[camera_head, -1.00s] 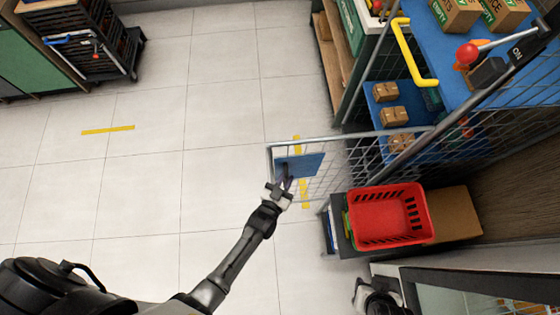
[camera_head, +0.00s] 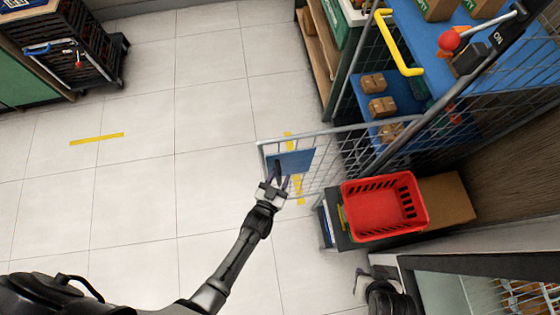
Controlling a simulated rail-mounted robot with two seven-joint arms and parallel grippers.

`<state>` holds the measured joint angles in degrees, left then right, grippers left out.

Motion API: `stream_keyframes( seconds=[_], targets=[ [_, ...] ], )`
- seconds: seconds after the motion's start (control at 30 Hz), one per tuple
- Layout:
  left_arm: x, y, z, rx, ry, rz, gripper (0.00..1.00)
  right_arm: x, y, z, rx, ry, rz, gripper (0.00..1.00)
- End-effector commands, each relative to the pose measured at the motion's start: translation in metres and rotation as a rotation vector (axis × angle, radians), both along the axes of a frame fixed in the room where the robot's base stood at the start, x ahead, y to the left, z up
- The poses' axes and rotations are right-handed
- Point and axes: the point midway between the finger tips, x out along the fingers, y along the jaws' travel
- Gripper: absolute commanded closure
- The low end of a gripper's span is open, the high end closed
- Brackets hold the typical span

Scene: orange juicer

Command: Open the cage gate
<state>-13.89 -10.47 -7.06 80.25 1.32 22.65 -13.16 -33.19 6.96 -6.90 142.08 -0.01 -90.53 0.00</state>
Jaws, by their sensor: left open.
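The cage gate (camera_head: 335,139) is a grey wire-mesh panel in the middle right of the head view. It stands swung out from the cage (camera_head: 486,102) over the tiled floor. A blue plate (camera_head: 296,160) is fixed near its free end. My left gripper (camera_head: 279,178) is open at the blue plate, at the gate's free end. Its fingers point up toward the plate, and I cannot tell whether they touch it. My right gripper (camera_head: 362,284) is only partly visible at the bottom right, low in the picture, and its fingers are not clear.
A red basket (camera_head: 384,207) and a cardboard box (camera_head: 445,199) sit on a dark stand just below the gate. A black rack (camera_head: 67,42) stands top left. The floor at left is clear.

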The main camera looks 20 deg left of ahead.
Motion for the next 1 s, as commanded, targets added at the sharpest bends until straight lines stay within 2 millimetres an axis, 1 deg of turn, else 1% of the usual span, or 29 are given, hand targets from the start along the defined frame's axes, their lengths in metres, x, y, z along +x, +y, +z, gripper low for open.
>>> stream_keyframes(
  seconds=[0.17,0.4,0.6,0.8,1.0],
  targets=[
    [-0.030,0.002,-0.001,0.000,0.004,-0.001,0.59,0.000,0.000,0.001,-0.001,0.000,0.001,0.57],
    [-0.078,0.006,-0.001,0.001,0.005,-0.001,0.59,0.000,0.000,0.001,-0.001,0.001,0.001,0.57],
    [-0.109,0.008,-0.001,0.002,0.003,-0.001,0.59,0.000,0.000,0.001,-0.001,0.001,0.000,0.57],
    [-0.127,0.009,-0.001,0.001,0.003,-0.002,0.59,0.000,0.000,0.000,0.000,0.001,0.000,0.57],
    [-0.132,0.009,0.000,0.001,0.001,-0.002,0.59,0.000,0.000,0.000,0.001,0.001,-0.002,0.57]
  ],
)
